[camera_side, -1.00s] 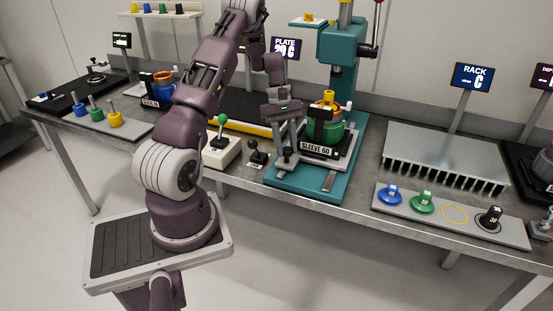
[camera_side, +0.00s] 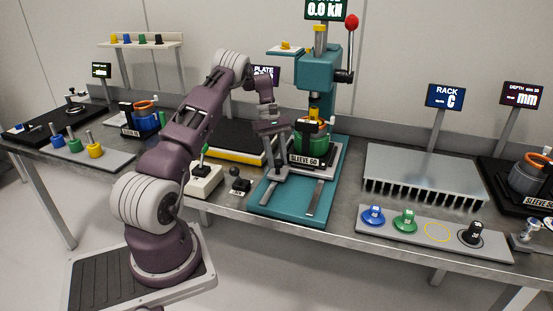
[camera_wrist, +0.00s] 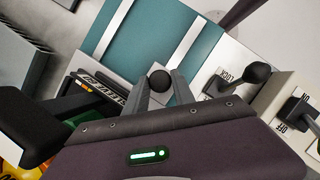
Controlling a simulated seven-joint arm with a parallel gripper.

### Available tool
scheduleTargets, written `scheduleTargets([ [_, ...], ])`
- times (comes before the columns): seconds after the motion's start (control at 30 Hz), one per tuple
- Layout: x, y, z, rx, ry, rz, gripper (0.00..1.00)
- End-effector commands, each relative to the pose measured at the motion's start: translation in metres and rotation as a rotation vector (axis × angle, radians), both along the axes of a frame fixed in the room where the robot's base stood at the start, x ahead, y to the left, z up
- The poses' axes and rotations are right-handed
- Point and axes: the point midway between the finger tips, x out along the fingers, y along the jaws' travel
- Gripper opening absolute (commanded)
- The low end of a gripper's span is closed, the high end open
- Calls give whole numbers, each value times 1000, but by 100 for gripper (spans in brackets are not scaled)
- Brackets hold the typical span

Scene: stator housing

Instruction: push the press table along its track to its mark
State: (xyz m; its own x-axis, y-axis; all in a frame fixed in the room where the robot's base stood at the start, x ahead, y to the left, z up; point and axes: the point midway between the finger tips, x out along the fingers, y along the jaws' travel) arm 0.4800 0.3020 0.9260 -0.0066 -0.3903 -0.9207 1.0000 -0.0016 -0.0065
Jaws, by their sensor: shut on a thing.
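The press table (camera_side: 333,160) is a grey plate on the teal press base (camera_side: 272,202), whose two light rails run forward from it. It carries a black holder labelled SLEEVE 60 (camera_side: 305,161) with a green sleeve and orange and yellow parts, standing under the ram. My gripper (camera_side: 279,172) is at the table's front left corner. In the wrist view my gripper (camera_wrist: 160,90) is shut on a round black knob (camera_wrist: 160,79). The teal base with its rails (camera_wrist: 200,45) shows beyond. I cannot make out the table's mark.
Left of the base stand a small black lever labelled LOCK (camera_side: 236,176) and a white switch box (camera_side: 203,182). A grey rack (camera_side: 425,172) and a tray of colored knobs (camera_side: 405,237) are to the right. The front part of the base is clear.

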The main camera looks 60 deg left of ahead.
Motion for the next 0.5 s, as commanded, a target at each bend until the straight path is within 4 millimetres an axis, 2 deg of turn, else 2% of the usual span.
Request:
scheduleTargets([
  [0.03,4,3,1,15,-15,3,34],
  [0.1,4,3,0,15,-15,3,48],
  [0.13,4,3,1,14,-14,3,52],
  [0.4,3,3,1,11,-10,2,52],
  [0.5,3,8,11,14,-12,2,52],
])
